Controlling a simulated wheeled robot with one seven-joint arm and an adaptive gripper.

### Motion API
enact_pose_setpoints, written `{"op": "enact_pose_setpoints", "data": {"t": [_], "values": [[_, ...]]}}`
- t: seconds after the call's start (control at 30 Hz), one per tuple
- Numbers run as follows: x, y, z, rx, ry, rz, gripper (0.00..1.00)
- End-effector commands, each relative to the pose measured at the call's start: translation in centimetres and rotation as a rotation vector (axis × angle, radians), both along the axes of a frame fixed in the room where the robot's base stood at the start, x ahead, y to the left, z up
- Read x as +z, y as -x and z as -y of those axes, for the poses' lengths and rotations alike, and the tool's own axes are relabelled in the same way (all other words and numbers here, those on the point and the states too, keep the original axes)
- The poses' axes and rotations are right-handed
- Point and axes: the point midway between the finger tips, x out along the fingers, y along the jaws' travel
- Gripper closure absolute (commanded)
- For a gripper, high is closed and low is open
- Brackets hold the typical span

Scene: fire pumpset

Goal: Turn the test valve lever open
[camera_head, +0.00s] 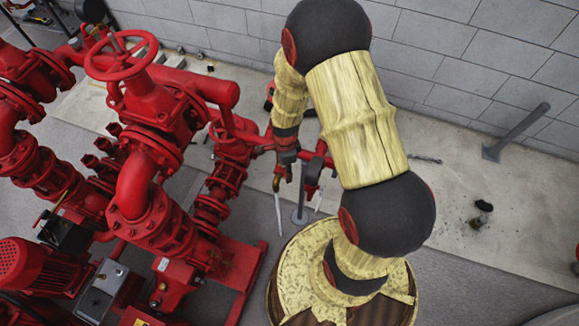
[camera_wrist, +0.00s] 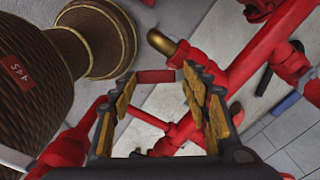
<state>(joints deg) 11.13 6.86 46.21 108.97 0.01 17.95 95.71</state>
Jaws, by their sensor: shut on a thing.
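The test valve lever shows in the wrist view as a short red bar (camera_wrist: 155,76) between the tips of my gripper (camera_wrist: 160,78). My gripper is shut on it, with one pad at each end of the visible part. A brass curved outlet (camera_wrist: 162,42) lies just beyond the lever, beside a thick red pipe (camera_wrist: 250,62). In the head view my gripper (camera_head: 286,158) reaches down at the red pipework, near the brass outlet (camera_head: 277,182). The lever is too small and covered to make out there, so its angle is unclear.
Red pumps and pipes with a large handwheel (camera_head: 121,55) fill the left side. A grey wall (camera_head: 460,60) stands behind. A brown ribbed body (camera_wrist: 60,80) lies close at left in the wrist view.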

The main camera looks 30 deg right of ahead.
Motion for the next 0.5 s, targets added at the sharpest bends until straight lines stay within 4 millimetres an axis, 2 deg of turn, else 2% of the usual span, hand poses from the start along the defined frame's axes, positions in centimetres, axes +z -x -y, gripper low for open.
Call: {"op": "enact_pose_setpoints", "data": {"t": [0.5], "values": [[0.0,-1.2,-2.1,-0.442,0.0,0.0,0.98]]}}
